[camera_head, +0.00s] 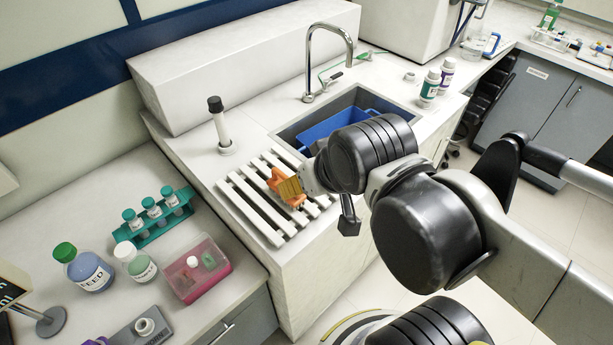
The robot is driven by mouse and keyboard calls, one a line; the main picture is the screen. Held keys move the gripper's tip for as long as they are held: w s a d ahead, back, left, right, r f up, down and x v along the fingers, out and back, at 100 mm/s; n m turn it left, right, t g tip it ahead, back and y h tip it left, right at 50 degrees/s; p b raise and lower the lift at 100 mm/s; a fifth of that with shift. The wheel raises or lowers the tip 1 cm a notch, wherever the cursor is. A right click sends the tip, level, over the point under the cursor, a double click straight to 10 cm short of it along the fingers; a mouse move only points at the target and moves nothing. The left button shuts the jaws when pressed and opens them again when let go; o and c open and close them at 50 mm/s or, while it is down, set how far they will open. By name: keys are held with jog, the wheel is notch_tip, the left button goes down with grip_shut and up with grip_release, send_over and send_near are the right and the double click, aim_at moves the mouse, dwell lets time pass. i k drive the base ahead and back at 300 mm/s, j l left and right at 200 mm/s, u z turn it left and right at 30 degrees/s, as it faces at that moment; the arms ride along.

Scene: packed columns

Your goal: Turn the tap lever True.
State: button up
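The tap (348,45) is a chrome gooseneck at the back edge of the sink, with its spout arching to the right. A small lever (336,76) shows beside the tap's stem, low over the counter; its exact setting is too small to tell.
A dark sink (291,131) holds a blue tub (322,127). The slatted rack (250,210) lies left of it. A white post with a black top (219,125) stands behind the rack. Two capped bottles (431,86) stand right of the tap. Bottles and a teal tube rack (155,223) are at left.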

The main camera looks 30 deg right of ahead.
aim_at(326, 82)
jog(key=i+l, duration=0.15)
jog(key=l, duration=0.2)
jog(key=i+l, duration=0.15)
jog(key=l, duration=0.2)
jog(key=i+l+z, duration=0.1)
jog(key=l, duration=0.25)
jog(key=i+l, duration=0.15)
jog(key=l, duration=0.2)
jog(key=i+l, duration=0.15)
jog(key=l, duration=0.2)
